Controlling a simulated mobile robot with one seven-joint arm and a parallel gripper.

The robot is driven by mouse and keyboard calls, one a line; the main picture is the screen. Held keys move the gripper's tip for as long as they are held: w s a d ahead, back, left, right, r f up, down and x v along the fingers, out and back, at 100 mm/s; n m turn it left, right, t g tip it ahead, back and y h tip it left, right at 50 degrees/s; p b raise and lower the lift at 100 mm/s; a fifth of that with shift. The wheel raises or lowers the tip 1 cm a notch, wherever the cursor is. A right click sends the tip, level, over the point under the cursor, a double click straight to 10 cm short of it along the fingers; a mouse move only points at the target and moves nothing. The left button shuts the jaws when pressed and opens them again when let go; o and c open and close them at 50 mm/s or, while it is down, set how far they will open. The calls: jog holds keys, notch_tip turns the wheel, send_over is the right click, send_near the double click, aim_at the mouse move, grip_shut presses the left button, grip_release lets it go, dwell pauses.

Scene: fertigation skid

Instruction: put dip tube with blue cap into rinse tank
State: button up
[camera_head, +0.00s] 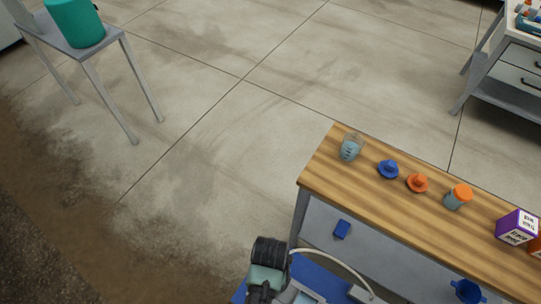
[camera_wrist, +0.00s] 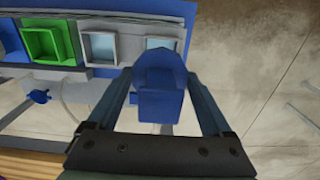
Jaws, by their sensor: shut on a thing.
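In the wrist view my gripper (camera_wrist: 160,84) is shut on a blue block-like part (camera_wrist: 160,100), which looks like the blue cap of the dip tube. The blue part sits between both fingers; no tube can be made out below it. In the head view my arm shows at the bottom edge, and the held part cannot be made out there. A teal tank (camera_head: 76,22) stands on a grey stand at the upper left; no label shows, so I cannot tell whether it is the rinse tank.
A wooden bench (camera_head: 330,176) at the right bears a beaker (camera_head: 350,149), blue (camera_head: 388,169) and orange (camera_head: 418,183) caps, an orange-lidded jar (camera_head: 458,198) and a purple box (camera_head: 516,227). A green tray (camera_wrist: 45,42) shows in the wrist view. Open floor lies between bench and stand.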

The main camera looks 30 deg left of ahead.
jog(key=shift+f+b, duration=2.45)
jog(key=shift+f, duration=1.25)
jog(key=o, duration=1.2)
notch_tip(320, 180, up, 13)
jog(key=shift+p, duration=0.7)
